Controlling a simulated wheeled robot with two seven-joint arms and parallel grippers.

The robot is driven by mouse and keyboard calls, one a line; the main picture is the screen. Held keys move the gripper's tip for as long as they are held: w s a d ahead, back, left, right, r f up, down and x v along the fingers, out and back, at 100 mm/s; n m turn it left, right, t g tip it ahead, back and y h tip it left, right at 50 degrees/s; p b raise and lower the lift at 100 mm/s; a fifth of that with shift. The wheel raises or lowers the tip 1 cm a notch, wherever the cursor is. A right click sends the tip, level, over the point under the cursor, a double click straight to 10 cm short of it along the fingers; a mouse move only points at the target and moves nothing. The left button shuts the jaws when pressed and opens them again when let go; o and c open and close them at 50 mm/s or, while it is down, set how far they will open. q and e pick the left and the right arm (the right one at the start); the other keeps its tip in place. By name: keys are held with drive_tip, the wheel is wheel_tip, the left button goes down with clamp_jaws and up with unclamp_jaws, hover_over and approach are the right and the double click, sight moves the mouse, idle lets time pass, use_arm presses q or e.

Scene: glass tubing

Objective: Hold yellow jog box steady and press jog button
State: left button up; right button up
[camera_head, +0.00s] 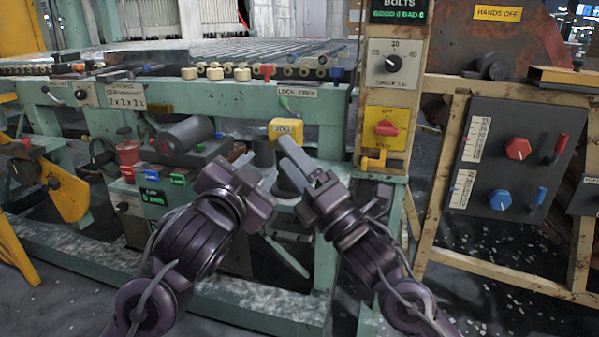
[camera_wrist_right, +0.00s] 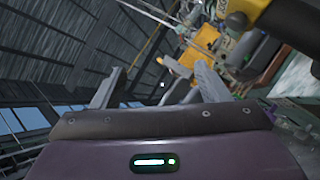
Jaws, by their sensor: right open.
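The yellow jog box (camera_head: 286,130), marked JOG, is at the front edge of the green machine, right of centre. I cannot make out its button. My right gripper (camera_head: 285,153) is open, its grey fingers pointing up and left just below the box; whether they touch it is unclear. In the right wrist view the fingers (camera_wrist_right: 158,82) stand wide apart with nothing gripped. A yellow part (camera_wrist_right: 258,12) shows at that view's upper right; I cannot tell whether it is the box. My left gripper (camera_head: 246,168) is below and left of the box; its fingers are hard to see.
A dark cylinder (camera_head: 186,134) and green buttons (camera_head: 178,180) lie left of my left gripper. A yellow switch plate with a red knob (camera_head: 386,128) is on the post at right. A grey panel (camera_head: 508,158) with red and blue knobs stands farther right.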

drive_tip(key=w+f+n+h, duration=0.2)
drive_tip(key=w+n, duration=0.1)
drive_tip(key=w+d+f+n+g+h, duration=0.1)
drive_tip(key=w+f+n+h, duration=0.1)
drive_tip(key=w+n+h, duration=0.1)
drive_tip(key=w+f+n+h, duration=0.2)
drive_tip(key=w+n+h, duration=0.1)
drive_tip(key=w, duration=0.2)
drive_tip(key=shift+d+f, duration=0.25)
drive_tip(key=shift+f, duration=0.05)
drive_tip(key=shift+w+f+g+h, duration=0.15)
drive_tip(key=shift+f+g+h, duration=0.15)
drive_tip(key=shift+h, duration=0.1)
drive_tip(key=shift+w+f, duration=0.1)
drive_tip(key=shift+w, duration=0.15)
drive_tip(key=shift+x, duration=3.6)
drive_tip(key=shift+c, duration=0.2)
drive_tip(key=c, duration=1.2)
use_arm(q)
clamp_jaws()
use_arm(e)
drive_tip(key=shift+c, duration=0.2)
